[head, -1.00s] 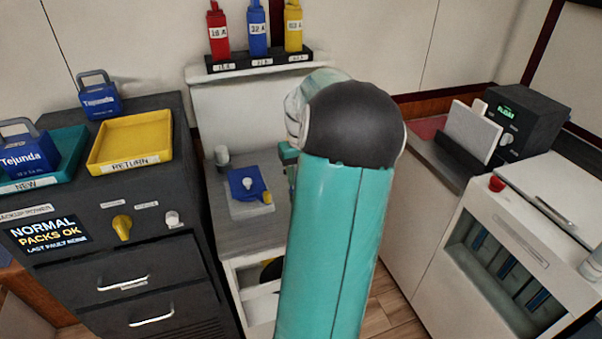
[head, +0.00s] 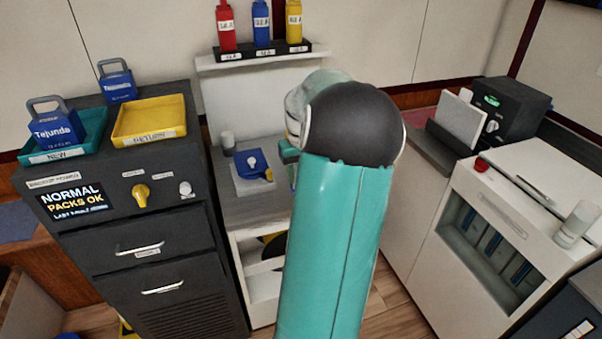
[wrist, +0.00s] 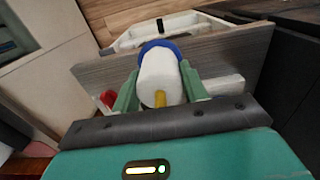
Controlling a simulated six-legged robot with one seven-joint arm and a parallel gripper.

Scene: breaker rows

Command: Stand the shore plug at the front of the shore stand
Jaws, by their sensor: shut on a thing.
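My gripper (wrist: 160,88) is shut on a white cylinder with a blue collar and a yellow pin, seemingly the shore plug (wrist: 158,72). In the wrist view it sits between the two green fingers, over a grey wood-grain top. In the head view a bit of my gripper shows beside my forearm, and the plug is hidden. The shore stand appears to be the grey-topped white unit (head: 233,208) in the middle. A blue fitting (head: 250,162) with a yellow part sits on its pale plate, left of my gripper.
A dark cabinet (head: 150,220) with a yellow return tray (head: 150,138) and teal tray (head: 62,155) stands left. Red, blue and yellow labelled bottles (head: 262,28) line the shelf above. A white unit (head: 500,200) stands right.

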